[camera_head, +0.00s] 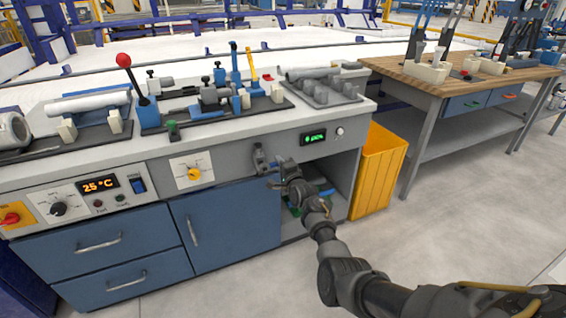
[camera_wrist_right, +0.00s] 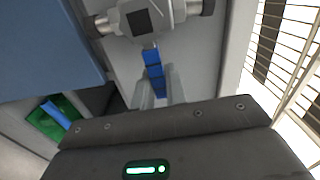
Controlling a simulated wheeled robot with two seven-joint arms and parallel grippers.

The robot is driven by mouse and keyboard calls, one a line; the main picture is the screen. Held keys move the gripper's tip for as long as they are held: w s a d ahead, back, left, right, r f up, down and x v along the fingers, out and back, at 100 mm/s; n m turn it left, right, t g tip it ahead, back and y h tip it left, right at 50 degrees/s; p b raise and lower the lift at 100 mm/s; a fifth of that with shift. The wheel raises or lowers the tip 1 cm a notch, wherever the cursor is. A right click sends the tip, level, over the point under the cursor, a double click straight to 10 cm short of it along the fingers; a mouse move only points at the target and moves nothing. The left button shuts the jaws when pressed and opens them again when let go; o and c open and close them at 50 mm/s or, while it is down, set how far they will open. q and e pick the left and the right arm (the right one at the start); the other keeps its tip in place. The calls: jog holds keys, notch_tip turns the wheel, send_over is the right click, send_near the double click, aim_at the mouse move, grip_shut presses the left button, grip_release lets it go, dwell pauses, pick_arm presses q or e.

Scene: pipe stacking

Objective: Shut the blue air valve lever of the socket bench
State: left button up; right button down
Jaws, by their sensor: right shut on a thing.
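The air valve (camera_head: 259,158) is on the front of the socket bench (camera_head: 230,153), above the right side of the blue cupboard door. In the right wrist view its metal body (camera_wrist_right: 145,18) shows at the top, with pipe ends to both sides. The blue lever (camera_wrist_right: 153,62) extends from the body toward my gripper. My right gripper (camera_head: 275,180) is at the bench front, just below the valve. In the wrist view its fingers (camera_wrist_right: 155,90) are shut on the blue lever. The lever's end is partly hidden between the fingers. My left gripper is not in view.
An open compartment (camera_head: 318,190) is right of the cupboard door (camera_head: 225,215). A yellow bin (camera_head: 380,165) stands beside the bench. Fixtures and a red-knobbed lever (camera_head: 124,60) are on the bench top. A wooden-topped workbench (camera_head: 470,75) is further right, with clear floor before it.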

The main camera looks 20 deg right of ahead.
jog(key=shift+f+m, duration=0.15)
jog(key=shift+m, duration=0.25)
jog(key=c, duration=1.4)
grip_release()
jog(key=shift+c, duration=0.2)
